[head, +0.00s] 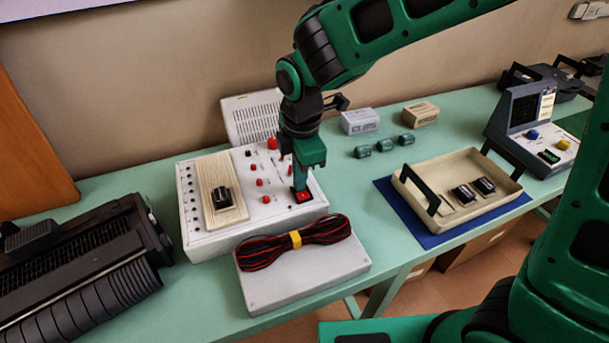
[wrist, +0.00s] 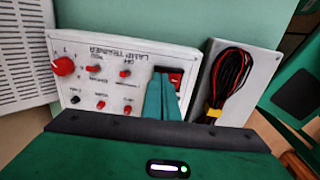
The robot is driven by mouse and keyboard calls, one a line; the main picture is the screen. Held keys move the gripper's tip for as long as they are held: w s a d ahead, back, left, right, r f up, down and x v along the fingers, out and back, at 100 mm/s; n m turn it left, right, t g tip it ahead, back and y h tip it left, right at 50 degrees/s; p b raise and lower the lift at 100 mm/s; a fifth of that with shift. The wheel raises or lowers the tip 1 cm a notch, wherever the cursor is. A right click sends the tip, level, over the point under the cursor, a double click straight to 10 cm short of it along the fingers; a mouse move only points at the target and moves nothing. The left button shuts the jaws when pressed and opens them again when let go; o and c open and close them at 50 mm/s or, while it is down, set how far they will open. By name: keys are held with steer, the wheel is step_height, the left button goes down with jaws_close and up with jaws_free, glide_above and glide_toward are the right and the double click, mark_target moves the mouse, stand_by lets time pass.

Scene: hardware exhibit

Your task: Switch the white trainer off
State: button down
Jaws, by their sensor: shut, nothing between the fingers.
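The white trainer (head: 222,238) stands on the green table, with red knobs and buttons on its sloping panel. Its panel in the wrist view (wrist: 88,57) reads "LAMP TRAINER" upside down. A red rocker switch (head: 304,197) in a dark frame sits at the panel's near right corner; it also shows in the wrist view (wrist: 175,79), partly hidden by my fingers. My gripper (head: 299,188) points down, shut and empty, with its fingertips right at the switch. I cannot tell whether they touch it or which way the rocker is tipped.
A grey box (head: 300,279) with a red-black cable bundle (head: 290,244) stands in front of the trainer. A cream tray (head: 455,215) and small boxes (head: 360,121) are to the right. A black machine (head: 80,270) is at left. A perforated white panel (head: 252,117) stands behind.

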mark_target(305, 196)
steer(key=shift+s+d+f, duration=0.1)
steer(key=shift+d+f, duration=0.1)
steer(key=shift+d, duration=0.1)
steer(key=shift+s+d, duration=0.25)
steer(key=shift+s, duration=0.45)
steer(key=shift+r, duration=0.2)
steer(key=shift+w+r, duration=0.1)
steer(key=shift+r, duration=0.2)
step_height(305, 196, up, 13)
steer(key=s, duration=0.1)
steer(key=shift+r, duration=0.1)
steer(key=shift+w+a+r, duration=0.15)
steer(key=shift+w+a, duration=0.1)
steer(key=shift+w, duration=0.1)
